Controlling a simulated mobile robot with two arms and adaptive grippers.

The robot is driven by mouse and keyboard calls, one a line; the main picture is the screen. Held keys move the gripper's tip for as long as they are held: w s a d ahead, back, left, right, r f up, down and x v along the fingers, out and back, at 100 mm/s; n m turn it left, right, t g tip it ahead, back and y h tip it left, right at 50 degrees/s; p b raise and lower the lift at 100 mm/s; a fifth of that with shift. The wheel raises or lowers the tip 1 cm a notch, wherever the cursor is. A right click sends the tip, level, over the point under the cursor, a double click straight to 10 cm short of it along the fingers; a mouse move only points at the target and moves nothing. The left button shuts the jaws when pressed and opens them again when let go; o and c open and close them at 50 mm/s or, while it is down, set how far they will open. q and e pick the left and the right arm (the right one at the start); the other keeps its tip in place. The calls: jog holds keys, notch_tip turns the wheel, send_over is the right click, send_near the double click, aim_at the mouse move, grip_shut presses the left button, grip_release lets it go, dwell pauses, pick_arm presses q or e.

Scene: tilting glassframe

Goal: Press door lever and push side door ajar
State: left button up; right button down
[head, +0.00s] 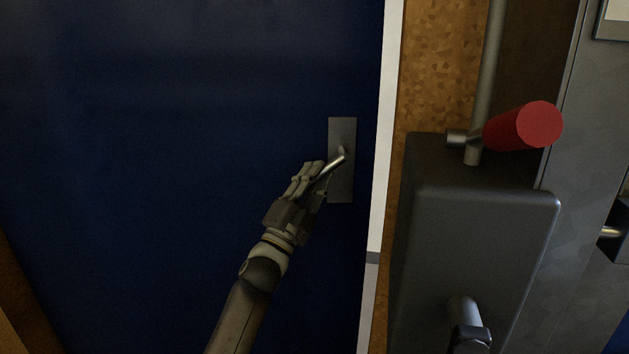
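The blue side door (180,150) fills the left and middle of the head view. Its metal door lever (335,161) sits on a grey plate (342,135) near the door's right edge. The lever slants down and left from its pivot. My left gripper (312,177) is at the lever's free end, its fingers close beside or around it. The fingers overlap the lever's tip, so I cannot tell whether they grip it or how far apart they are. I see no clear gap along the door's edge. My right gripper is not in view.
A white upright strip (386,130) runs right of the door. A dark grey box (475,240) with a red handle (525,126) and a vertical pipe (489,60) stands to the right, before a brown speckled panel (438,60). The door face left of my arm is clear.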

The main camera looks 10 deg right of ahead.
pick_arm(q)
jog(key=o, duration=0.3)
jog(key=shift+w+f, duration=0.1)
jog(key=shift+o, duration=0.2)
jog(key=shift+f, duration=0.1)
jog(key=shift+s+f, duration=0.15)
jog(key=shift+s, duration=0.05)
jog(key=v, duration=0.7)
jog(key=shift+a, duration=0.25)
jog(key=shift+s, duration=0.15)
